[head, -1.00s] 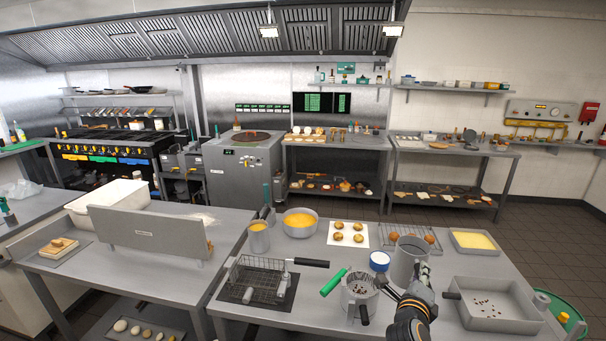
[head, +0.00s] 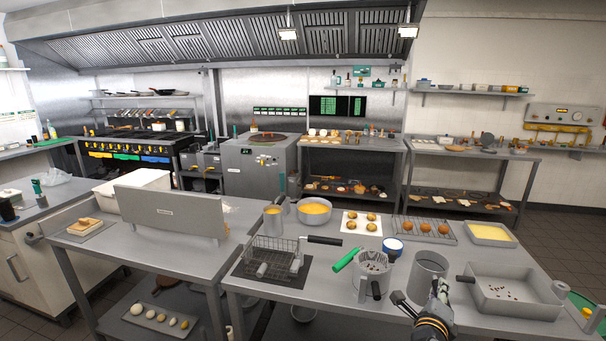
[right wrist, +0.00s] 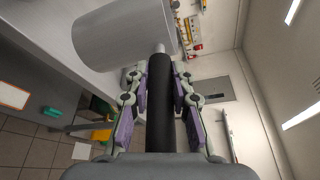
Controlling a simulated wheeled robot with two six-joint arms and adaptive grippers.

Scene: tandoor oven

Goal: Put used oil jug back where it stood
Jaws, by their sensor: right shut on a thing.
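The used oil jug is a plain grey metal cylinder (head: 428,272) at the front of the right steel table in the head view, roughly upright. My right gripper (head: 437,298) is on its near side, shut on its dark handle. In the right wrist view, the black handle (right wrist: 160,100) lies between the two fingers (right wrist: 160,108), and the jug's grey wall (right wrist: 120,38) fills the upper left. I cannot tell whether the jug's base touches the table. My left gripper is not in view.
A strainer pot (head: 371,275) with a green handle stands left of the jug, and a small blue-and-white tub (head: 393,246) behind it. A grey tray (head: 510,296) with dark bits lies right. An egg rack (head: 453,236) and yellow-filled pan (head: 490,233) are behind.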

